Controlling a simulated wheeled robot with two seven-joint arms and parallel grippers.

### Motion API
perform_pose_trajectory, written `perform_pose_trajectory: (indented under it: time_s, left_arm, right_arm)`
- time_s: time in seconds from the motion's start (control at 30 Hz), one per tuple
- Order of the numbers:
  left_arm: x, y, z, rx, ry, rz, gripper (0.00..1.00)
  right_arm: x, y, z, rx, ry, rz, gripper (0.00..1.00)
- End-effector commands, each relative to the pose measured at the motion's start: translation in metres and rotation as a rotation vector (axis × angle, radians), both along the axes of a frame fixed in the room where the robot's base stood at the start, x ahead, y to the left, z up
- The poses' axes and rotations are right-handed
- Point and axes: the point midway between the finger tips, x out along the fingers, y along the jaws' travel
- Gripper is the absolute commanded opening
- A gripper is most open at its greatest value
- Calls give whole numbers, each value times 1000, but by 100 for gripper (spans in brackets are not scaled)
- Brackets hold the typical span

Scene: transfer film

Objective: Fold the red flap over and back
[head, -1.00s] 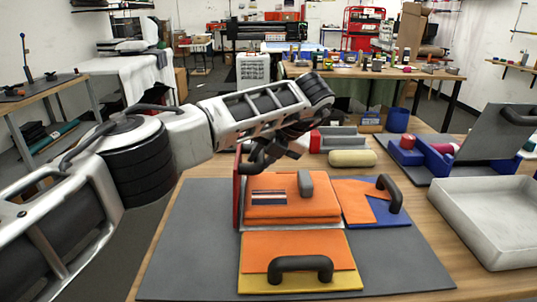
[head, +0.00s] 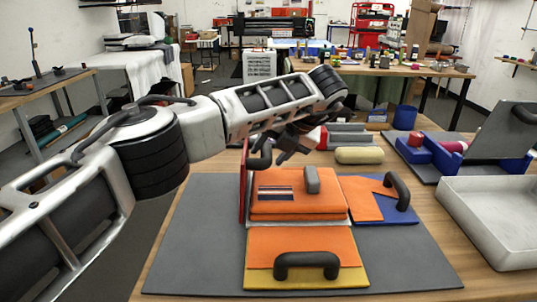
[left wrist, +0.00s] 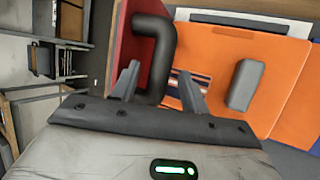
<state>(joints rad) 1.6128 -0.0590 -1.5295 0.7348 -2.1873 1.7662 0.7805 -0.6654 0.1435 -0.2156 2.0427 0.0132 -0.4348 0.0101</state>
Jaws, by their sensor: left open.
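The red flap (head: 243,186) stands about upright at the left edge of the orange pad, seen nearly edge-on in the head view. Its dark curved handle (head: 262,155) sticks out to the right near the top. In the left wrist view the red flap (left wrist: 128,38) is at upper left, with the handle (left wrist: 158,45) in front of it. My left gripper (head: 285,155) is open at the handle. In the left wrist view its fingers (left wrist: 158,88) stand on either side of the handle's lower end; I cannot tell if they touch it. My right gripper is out of view.
An orange flap (head: 298,207) with a grey handle lies right of the red flap. An orange-and-blue flap (head: 372,200) and an orange-and-yellow flap (head: 305,250) lie beside it on the grey mat (head: 195,240). A white tray (head: 495,235) stands at right.

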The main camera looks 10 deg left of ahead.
Motion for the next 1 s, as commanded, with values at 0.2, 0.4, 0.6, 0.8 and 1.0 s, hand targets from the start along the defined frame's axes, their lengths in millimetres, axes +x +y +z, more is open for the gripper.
perform_pose_trajectory:
  time_s: [0.2,0.4,0.6,0.8,1.0]
  left_arm:
    - [-15,-26,38,0,-4,-4,45]
    - [-30,-50,78,1,-1,1,45]
    - [-40,-67,108,1,3,2,45]
    - [-45,-73,118,1,3,3,45]
    - [-45,-73,118,1,4,3,45]
  right_arm:
    - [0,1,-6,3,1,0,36]
    - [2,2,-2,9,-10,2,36]
    - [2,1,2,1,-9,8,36]
    - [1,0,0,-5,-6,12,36]
    - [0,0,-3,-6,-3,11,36]
